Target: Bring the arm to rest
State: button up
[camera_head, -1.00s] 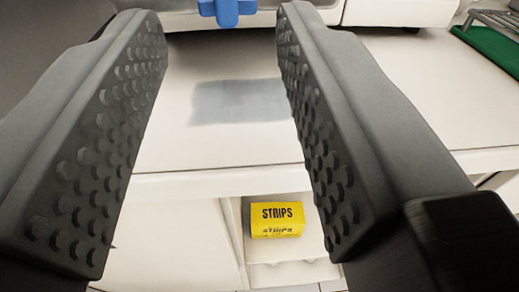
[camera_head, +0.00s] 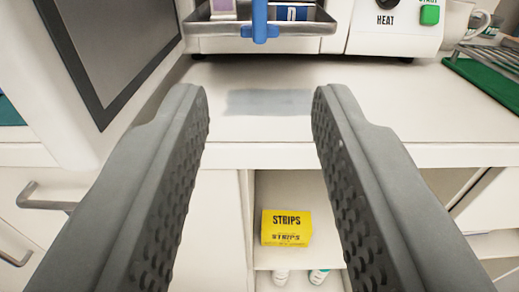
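My gripper (camera_head: 259,95) shows in the head camera view with its two dark, studded fingers wide apart. Nothing is between the fingers. They point over the front edge of a white counter (camera_head: 410,100). A grey flat patch (camera_head: 268,102) lies on the counter just beyond the fingertips.
A yellow STRIPS box (camera_head: 286,228) stands in an open compartment below the counter. A metal tray with a blue handle (camera_head: 260,22) sits at the back. A white HEAT unit (camera_head: 395,30), a rack on a green mat (camera_head: 487,75) and a cup (camera_head: 462,22) are right. A dark-screened panel (camera_head: 125,50) stands left.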

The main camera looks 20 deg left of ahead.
dwell(0.3)
jog(key=s+a+r+m+t+h, duration=0.1)
jog(key=a+r+m+t+h, duration=0.1)
jog(key=r+h, duration=0.3)
jog(key=s+a+r+m+t+h, duration=0.1)
jog(key=s+a+r+t+h, duration=0.15)
jog(key=r, duration=0.55)
jog(key=s+a+m+g, duration=0.1)
jog(key=s+a+g, duration=0.2)
jog(key=s+a, duration=0.5)
jog(key=shift+s+a+f+m+g, duration=0.15)
jog(key=shift+s+m+g, duration=0.2)
jog(key=shift+s, duration=0.3)
jog(key=shift+y, duration=0.25)
dwell(0.4)
